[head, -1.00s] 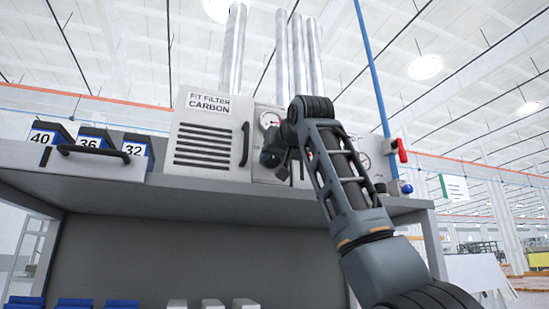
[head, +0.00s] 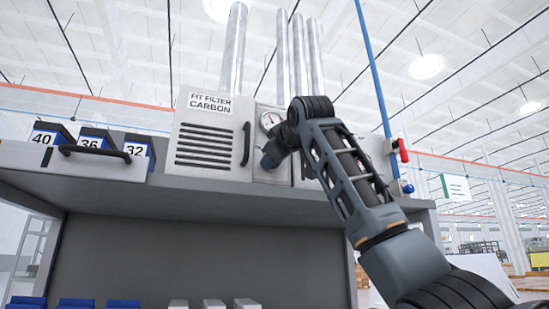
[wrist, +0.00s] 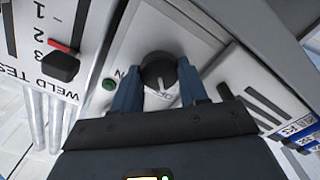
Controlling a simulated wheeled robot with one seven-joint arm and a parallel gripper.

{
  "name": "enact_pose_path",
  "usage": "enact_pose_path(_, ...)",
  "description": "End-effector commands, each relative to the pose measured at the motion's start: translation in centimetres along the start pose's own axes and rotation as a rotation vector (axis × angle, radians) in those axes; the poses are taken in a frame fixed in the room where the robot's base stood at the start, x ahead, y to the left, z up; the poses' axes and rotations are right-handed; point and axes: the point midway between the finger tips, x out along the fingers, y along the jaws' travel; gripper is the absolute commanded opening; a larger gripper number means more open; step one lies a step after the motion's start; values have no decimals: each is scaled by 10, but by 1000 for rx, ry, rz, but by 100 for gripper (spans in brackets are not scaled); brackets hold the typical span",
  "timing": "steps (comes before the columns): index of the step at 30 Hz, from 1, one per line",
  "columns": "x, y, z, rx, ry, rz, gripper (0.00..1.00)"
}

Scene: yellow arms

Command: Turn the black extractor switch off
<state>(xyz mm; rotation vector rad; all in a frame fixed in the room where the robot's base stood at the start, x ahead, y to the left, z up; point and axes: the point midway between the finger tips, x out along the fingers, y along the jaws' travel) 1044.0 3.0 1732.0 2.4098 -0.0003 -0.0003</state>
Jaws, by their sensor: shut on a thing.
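The black extractor switch (wrist: 157,69) is a round knob on a pale panel (wrist: 199,27) in the wrist view. A pale pointer mark shows on its side towards my gripper. Partly hidden lettering surrounds it. My gripper (wrist: 160,80) has one blue-grey finger on each side of the knob and is shut on it. In the head view my gripper (head: 270,158) is at the panel below a round gauge (head: 270,120), and my arm hides the knob.
The carbon filter box (head: 205,145) with a black handle stands beside the panel. A grey shelf (head: 200,198) runs below.

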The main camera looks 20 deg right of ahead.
Motion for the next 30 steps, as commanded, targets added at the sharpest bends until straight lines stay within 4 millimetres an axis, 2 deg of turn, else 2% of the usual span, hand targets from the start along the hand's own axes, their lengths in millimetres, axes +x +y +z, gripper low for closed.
enact_pose_path(8, 0, -1, 0, -64, -1, -1, 13)
enact_pose_path(21, 0, -1, 0, -71, 0, -2, 13)
enact_pose_path(22, 0, -1, 0, -71, -1, -1, 46)
enact_pose_path(29, 0, -1, 0, -69, 0, -1, 68)
enact_pose_path(30, 0, -1, 0, -69, 0, -1, 69)
